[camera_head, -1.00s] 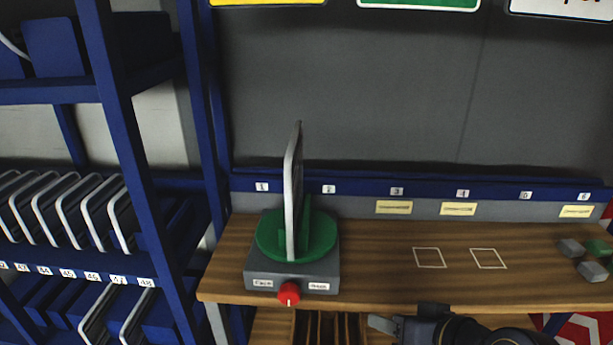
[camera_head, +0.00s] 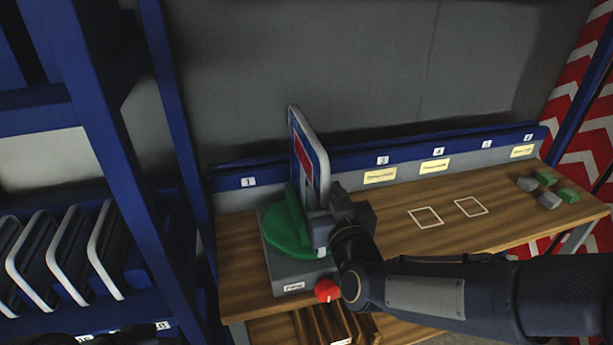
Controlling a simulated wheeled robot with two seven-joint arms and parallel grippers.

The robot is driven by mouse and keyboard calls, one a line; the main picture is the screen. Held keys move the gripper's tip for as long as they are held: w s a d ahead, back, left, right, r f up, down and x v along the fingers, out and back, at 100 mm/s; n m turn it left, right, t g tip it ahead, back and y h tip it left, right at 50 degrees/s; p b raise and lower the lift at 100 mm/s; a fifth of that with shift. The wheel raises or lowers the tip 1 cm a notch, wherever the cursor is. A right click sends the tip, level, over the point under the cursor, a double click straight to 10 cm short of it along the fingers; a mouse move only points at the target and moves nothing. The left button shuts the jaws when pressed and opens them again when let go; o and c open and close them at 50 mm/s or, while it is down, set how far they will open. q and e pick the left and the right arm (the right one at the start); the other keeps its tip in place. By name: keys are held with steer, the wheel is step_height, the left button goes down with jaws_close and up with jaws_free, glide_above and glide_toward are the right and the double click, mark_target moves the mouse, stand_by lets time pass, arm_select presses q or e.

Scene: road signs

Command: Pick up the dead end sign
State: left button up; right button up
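The dead end sign (camera_head: 309,150), a blue plate with a white rim and a red bar, stands upright in a green round holder (camera_head: 286,232) on a grey box (camera_head: 290,273) at the left end of the bench. My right gripper (camera_head: 322,222) is at the sign's lower right edge, with its arm coming in from the right. The fingers overlap the sign's lower edge, and I cannot tell whether they are closed on it.
A red knob (camera_head: 327,290) is on the box front. A blue rack (camera_head: 120,170) with several grey-edged plates (camera_head: 105,250) stands at the left. The wooden bench (camera_head: 385,245) is clear around two white squares. Small grey and green blocks (camera_head: 549,201) lie at its right end.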

mark_target(318, 181)
steer(key=p+x, duration=0.1)
steer(key=x, duration=0.4)
steer(key=shift+s+a, duration=0.1)
steer(key=shift+w+f+p, duration=0.1)
steer(key=shift+w+p, duration=0.2)
steer(key=shift+w, duration=0.05)
jaws_close()
stand_by(1.0)
